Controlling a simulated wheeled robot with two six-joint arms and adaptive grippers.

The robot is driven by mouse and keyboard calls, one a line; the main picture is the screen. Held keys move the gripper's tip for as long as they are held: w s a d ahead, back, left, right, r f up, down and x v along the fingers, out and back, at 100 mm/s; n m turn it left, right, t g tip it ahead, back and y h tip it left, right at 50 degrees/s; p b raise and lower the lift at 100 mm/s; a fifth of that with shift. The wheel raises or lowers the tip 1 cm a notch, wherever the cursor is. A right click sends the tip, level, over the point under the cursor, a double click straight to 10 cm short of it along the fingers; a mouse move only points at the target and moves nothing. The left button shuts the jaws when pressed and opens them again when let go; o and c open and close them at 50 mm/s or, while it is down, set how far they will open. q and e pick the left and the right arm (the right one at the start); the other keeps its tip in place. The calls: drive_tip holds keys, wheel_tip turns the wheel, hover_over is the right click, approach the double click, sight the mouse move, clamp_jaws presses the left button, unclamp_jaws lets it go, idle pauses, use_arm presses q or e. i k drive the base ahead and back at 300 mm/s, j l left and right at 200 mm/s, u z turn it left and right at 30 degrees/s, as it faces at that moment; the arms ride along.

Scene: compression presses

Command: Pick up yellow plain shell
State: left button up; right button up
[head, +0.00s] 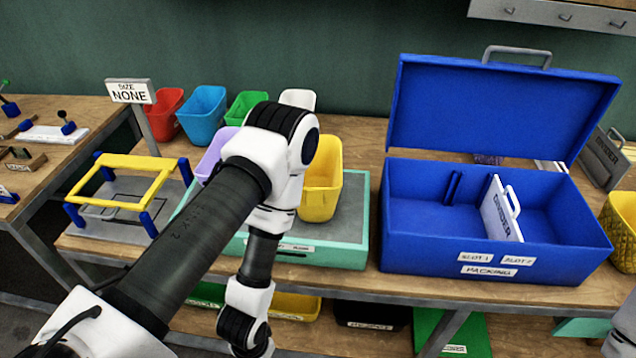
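A plain yellow shell (324,180), shaped like an open-topped tub, stands upright on the teal-edged grey tray (350,225) in the middle of the bench. My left arm crosses in front of the tray and hides the shell's left side. That arm bends down past the bench's front edge, and its gripper is not visible. A small part of my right arm shows at the lower right edge, with no gripper in sight. A purple shell (212,158) stands on the left of the tray, partly behind my arm.
Red (165,114), blue (203,113), green (245,106) and white (299,99) shells stand behind. A yellow-topped frame (125,166) stands left, by a "SIZE NONE" sign (130,92). An open blue packing case (440,256) with a divider (497,208) fills the right. A yellow basket (622,235) is far right.

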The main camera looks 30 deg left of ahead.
sight(323, 184)
drive_tip(key=i+l+u, duration=0.1)
drive_tip(key=u, duration=0.25)
drive_tip(key=i+l+u, duration=0.1)
drive_tip(key=u, duration=0.3)
